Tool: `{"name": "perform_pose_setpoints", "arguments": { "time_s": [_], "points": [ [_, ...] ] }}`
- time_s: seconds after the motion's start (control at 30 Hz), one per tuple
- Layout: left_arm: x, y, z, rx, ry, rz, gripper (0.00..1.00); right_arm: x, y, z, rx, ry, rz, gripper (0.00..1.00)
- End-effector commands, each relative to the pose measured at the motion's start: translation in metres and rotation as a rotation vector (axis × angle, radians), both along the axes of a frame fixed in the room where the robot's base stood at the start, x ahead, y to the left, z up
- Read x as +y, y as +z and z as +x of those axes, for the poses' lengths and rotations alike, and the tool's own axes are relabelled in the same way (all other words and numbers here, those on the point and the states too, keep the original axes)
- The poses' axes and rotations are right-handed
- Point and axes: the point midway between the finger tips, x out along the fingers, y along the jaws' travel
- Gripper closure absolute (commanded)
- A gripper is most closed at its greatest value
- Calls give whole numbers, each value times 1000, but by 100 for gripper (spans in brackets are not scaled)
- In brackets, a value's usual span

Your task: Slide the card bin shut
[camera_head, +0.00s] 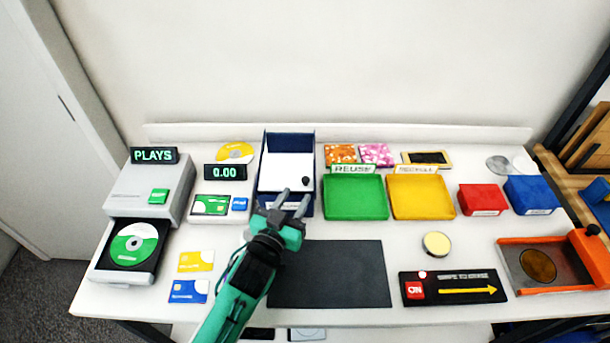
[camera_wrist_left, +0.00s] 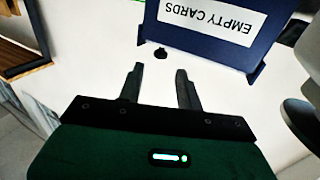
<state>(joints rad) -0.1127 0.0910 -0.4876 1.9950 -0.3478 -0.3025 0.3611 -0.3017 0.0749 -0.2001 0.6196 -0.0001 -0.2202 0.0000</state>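The card bin (camera_head: 264,165) is a navy box with a white surface inside its walls, standing at the back middle of the table in the head view. A small black knob (camera_head: 305,181) shows at its right front. My right gripper is not in view.
A green tray (camera_head: 355,214) and a yellow tray (camera_head: 422,213) stand right of the bin. A card reader (camera_head: 222,217) and a disc player (camera_head: 150,189) with its tray out stand left. A dark mat (camera_head: 330,280) lies in front.

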Motion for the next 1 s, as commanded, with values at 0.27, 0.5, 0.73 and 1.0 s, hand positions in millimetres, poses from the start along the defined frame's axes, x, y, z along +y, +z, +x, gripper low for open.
{"name": "perform_pose_setpoints", "arguments": {
  "time_s": [0.27,0.5,0.73,1.0],
  "points": [
    [-20,2,46,0,0,0,64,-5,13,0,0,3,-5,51],
    [-27,1,65,-1,0,1,64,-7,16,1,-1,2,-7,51],
    [-28,0,67,0,0,0,64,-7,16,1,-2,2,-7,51],
    [-28,0,67,0,0,0,100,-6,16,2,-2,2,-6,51]
  ]
}}
